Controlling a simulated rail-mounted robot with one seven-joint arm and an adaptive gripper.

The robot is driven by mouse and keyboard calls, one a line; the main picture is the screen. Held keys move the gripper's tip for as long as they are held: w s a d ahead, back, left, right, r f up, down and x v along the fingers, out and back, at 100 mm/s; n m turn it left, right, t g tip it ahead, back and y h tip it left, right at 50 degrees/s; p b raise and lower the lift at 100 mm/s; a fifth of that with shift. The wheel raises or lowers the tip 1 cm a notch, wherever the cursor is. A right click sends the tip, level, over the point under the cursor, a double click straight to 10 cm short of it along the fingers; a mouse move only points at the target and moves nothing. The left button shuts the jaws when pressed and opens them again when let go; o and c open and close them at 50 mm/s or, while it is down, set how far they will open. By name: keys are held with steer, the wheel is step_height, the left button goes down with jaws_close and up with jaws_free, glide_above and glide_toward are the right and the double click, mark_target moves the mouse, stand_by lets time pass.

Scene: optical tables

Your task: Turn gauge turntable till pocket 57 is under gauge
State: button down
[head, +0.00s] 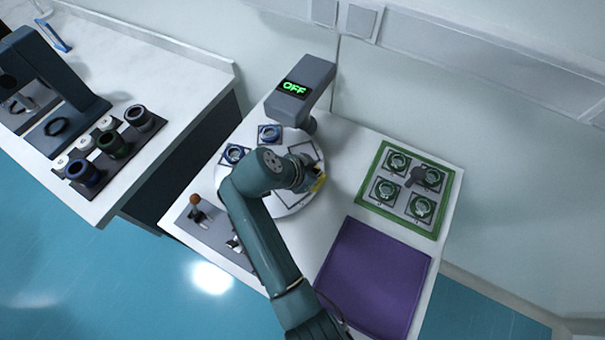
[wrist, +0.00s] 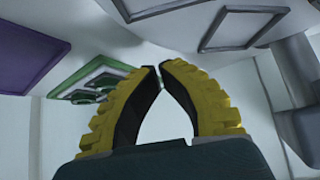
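The gauge (head: 308,75) is a grey block on a post at the back of the table, and its display reads OFF in green. Below it the white round turntable (head: 287,209) carries blue ring parts (head: 234,153) in square pockets at its left and back. Dark square pocket outlines show at its right side, and one shows in the wrist view (wrist: 205,45). Pocket numbers are not readable. My gripper (head: 319,185) is over the turntable's right part; my arm hides its middle. In the wrist view its yellow fingers (wrist: 160,66) meet at the tips with nothing between them.
A green tray (head: 447,207) with several round parts stands at the right, a purple mat (head: 372,275) in front of it. A grey plate (head: 219,234) with an orange-knobbed lever (head: 195,200) is at the left front. Another bench (head: 185,88) stands left.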

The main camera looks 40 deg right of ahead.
steer(key=x, duration=0.4)
steer(key=shift+f+b, duration=0.1)
steer(key=shift+b, duration=0.25)
steer(key=shift+w+a+f, duration=0.1)
steer(key=shift+a, duration=2)
